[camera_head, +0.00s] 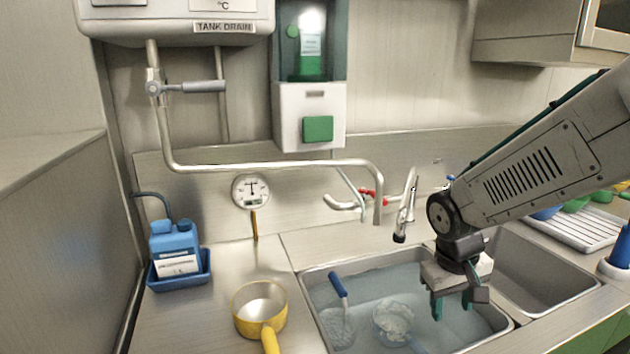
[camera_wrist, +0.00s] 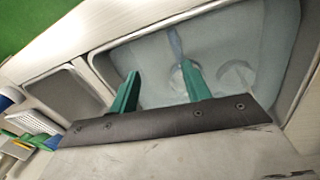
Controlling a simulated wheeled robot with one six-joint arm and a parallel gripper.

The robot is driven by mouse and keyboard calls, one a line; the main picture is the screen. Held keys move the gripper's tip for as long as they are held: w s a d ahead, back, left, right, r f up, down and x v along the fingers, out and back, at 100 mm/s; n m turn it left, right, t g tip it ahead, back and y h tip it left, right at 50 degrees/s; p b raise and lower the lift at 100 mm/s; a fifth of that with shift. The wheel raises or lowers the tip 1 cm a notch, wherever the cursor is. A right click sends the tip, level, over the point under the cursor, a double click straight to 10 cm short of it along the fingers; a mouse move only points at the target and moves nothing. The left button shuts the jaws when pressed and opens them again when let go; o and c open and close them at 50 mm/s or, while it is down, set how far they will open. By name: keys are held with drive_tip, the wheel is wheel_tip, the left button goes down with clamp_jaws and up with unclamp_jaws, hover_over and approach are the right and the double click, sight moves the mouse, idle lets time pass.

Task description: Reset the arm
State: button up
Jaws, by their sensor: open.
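My gripper (camera_head: 453,303) hangs from my arm above the right part of the water-filled sink basin (camera_head: 318,277), pointing down. Its two green fingers are apart with nothing between them. In the wrist view my gripper (camera_wrist: 162,92) is also open and empty over the basin. A blue-handled brush (camera_head: 338,286) leans in the water at the left of the basin. A clear round vessel (camera_head: 392,320) sits in the water left of my gripper.
A yellow pan (camera_head: 260,308) stands on the counter left of the sink. A blue jug (camera_head: 175,248) sits in a blue tray. The tap (camera_head: 405,205) and drain pipe (camera_head: 270,165) rise behind the basin. An empty basin (camera_head: 540,268) and dish rack (camera_head: 570,228) lie right.

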drive_tip(key=s+r+m+y, duration=0.1)
drive_tip(key=s+r, duration=0.4)
drive_tip(key=s, duration=0.5)
drive_tip(key=s+r+m, duration=0.1)
drive_tip(key=s+r, duration=0.4)
drive_tip(key=s, duration=0.4)
drive_tip(key=shift+s+d+r+y, duration=0.3)
drive_tip(key=shift+s+r+y, duration=0.05)
drive_tip(key=shift+y, duration=0.05)
